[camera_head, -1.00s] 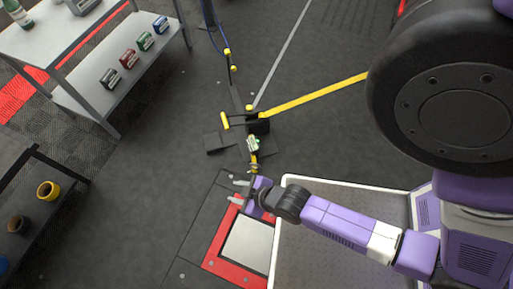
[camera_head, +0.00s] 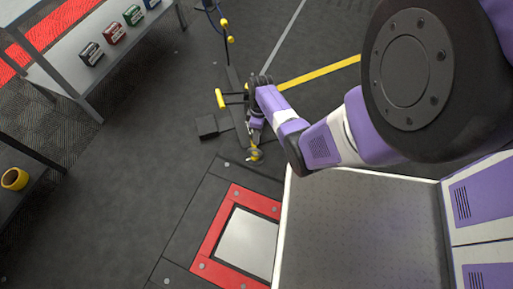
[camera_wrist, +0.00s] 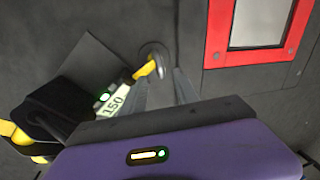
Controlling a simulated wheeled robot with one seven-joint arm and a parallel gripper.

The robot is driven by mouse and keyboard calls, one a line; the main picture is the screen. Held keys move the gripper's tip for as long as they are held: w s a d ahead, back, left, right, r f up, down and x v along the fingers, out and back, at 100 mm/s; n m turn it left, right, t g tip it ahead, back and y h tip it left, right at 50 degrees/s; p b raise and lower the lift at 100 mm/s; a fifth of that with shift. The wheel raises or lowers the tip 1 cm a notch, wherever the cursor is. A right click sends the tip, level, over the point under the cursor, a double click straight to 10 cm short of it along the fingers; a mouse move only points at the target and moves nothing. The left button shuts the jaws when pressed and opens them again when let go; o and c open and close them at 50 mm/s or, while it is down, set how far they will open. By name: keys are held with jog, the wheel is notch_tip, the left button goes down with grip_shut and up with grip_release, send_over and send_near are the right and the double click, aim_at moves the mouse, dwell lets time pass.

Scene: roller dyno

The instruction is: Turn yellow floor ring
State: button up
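The yellow floor ring (camera_head: 255,156) sits low at a small round floor fitting, just beyond the dark plate's corner. In the wrist view its yellow part (camera_wrist: 146,69) shows beside the left fingertip, against the dark round fitting. My gripper (camera_head: 256,138) reaches down close to it in the head view. In the wrist view the two grey fingers of my gripper (camera_wrist: 160,80) stand apart with a gap between them. The yellow part is near the left finger; I cannot tell whether they touch. A pale tag marked "150" (camera_wrist: 115,103) lies left of the fingers.
A red-framed floor plate (camera_head: 202,250) lies nearer. A shelf with several small boxes (camera_head: 112,32) stands upper left. Open floor lies on the left.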

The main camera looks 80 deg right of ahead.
jog(key=f+b, duration=0.1)
jog(key=f, duration=0.1)
jog(key=a+f+b, duration=0.1)
jog(key=f+b, duration=0.1)
jog(key=f, duration=0.1)
jog(key=f+b, duration=0.1)
jog(key=f, duration=0.1)
jog(key=shift+a+f, duration=0.15)
jog(key=shift+f, duration=0.15)
jog(key=shift+a, duration=0.1)
grip_shut()
